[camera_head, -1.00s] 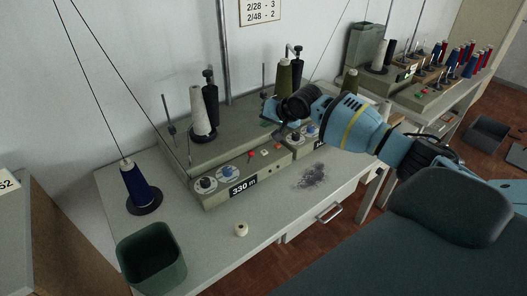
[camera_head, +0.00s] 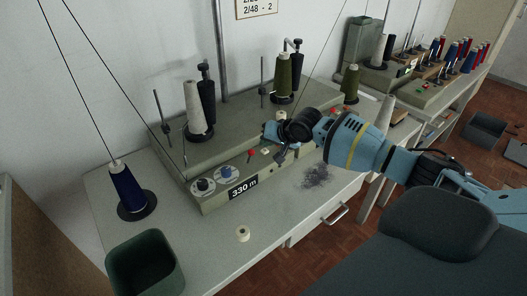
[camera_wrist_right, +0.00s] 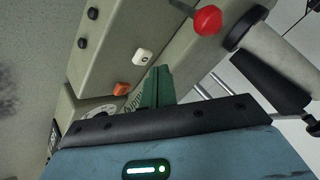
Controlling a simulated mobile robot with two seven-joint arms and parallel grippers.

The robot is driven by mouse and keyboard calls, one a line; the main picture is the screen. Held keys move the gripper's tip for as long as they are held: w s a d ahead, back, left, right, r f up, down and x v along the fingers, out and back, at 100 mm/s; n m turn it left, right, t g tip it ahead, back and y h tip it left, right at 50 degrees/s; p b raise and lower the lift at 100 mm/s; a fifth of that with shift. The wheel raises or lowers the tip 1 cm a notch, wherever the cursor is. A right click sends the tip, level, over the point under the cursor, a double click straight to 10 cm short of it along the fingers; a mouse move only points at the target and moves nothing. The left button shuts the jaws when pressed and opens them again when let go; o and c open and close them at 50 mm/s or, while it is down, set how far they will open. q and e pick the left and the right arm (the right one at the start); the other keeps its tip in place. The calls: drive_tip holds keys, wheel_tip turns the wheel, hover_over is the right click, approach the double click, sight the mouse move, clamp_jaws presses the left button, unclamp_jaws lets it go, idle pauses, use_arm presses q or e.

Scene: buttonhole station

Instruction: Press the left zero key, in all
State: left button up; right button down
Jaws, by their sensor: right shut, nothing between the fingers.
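The winder (camera_head: 212,203) stands on the table with a "330 m" label (camera_head: 244,187) and two dials, (camera_head: 204,186) at its left end. A red key (camera_head: 252,153) and a pale key (camera_head: 265,151) sit on its panel. I cannot tell which key is the left zero key. My right gripper (camera_head: 281,157) is low over the panel, right of these keys, and partly hides the right part. In the right wrist view its green fingers (camera_wrist_right: 163,86) are shut and empty, beside an orange key (camera_wrist_right: 122,89) and a white key (camera_wrist_right: 142,55). The left gripper is not in view.
Thread cones, white (camera_head: 195,108) and olive (camera_head: 284,75), stand on the winder. A blue cone (camera_head: 126,188) and a green bin (camera_head: 146,264) are at the left. A small pale spool (camera_head: 243,234) lies in front. A red knob (camera_wrist_right: 207,20) is near the fingers.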

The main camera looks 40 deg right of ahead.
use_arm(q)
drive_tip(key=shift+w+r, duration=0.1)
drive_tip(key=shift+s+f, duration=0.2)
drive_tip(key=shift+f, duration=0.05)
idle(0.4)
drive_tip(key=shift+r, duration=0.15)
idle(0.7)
use_arm(e)
drive_tip(key=shift+f, duration=0.2)
drive_tip(key=shift+f, duration=0.25)
